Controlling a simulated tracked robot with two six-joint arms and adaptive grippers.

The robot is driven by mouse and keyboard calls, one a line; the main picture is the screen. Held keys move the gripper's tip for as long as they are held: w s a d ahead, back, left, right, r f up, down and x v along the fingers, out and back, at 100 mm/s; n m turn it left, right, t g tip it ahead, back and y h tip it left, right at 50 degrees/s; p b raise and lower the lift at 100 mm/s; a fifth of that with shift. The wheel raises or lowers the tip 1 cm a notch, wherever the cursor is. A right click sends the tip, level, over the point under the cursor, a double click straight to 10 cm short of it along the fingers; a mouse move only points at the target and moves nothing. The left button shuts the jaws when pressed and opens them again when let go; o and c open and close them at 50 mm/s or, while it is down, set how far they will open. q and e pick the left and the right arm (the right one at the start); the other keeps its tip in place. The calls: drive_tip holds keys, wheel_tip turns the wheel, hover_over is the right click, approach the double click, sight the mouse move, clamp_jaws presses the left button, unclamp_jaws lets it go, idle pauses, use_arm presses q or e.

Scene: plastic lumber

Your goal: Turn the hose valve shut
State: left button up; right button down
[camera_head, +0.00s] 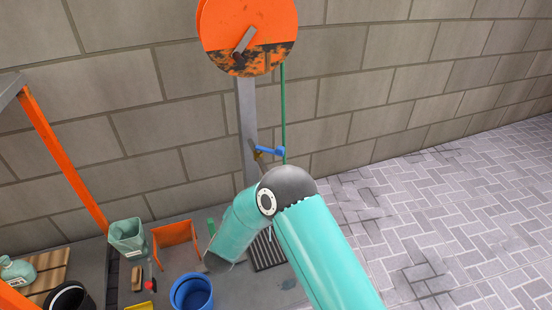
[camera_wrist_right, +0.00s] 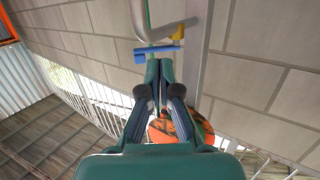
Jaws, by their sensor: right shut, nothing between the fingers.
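The blue valve handle (camera_head: 270,151) sits low on the wall below the hose reel, beside a grey post, with a small yellow part by it. In the right wrist view the blue handle (camera_wrist_right: 158,49) lies crosswise just ahead of my right fingertips, with a yellow fitting (camera_wrist_right: 181,34) and a grey pipe (camera_wrist_right: 148,24). My right gripper (camera_wrist_right: 159,64) is shut and empty, pointing at the handle; I cannot tell whether it touches. In the head view my right arm hides that gripper. My left gripper is in neither view.
An orange hose reel (camera_head: 248,30) hangs on the block wall, with a green hose (camera_head: 283,105) running down. Lower left are a blue bucket (camera_head: 191,292), a pale green bin (camera_head: 126,237) and an orange frame (camera_head: 62,155). The paving at right is clear.

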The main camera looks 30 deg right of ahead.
wheel_tip(320, 180, up, 4)
drive_tip(key=d+m+g+h, duration=0.1)
drive_tip(key=m+h, duration=0.1)
drive_tip(key=h, duration=0.1)
drive_tip(key=b, duration=0.4)
approach(279, 153)
drive_tip(key=x, duration=0.6)
drive_tip(key=shift+w+d, duration=0.1)
drive_tip(key=shift+w+d+r, duration=0.1)
drive_tip(key=shift+w+d, duration=0.15)
drive_tip(key=shift+d, duration=0.15)
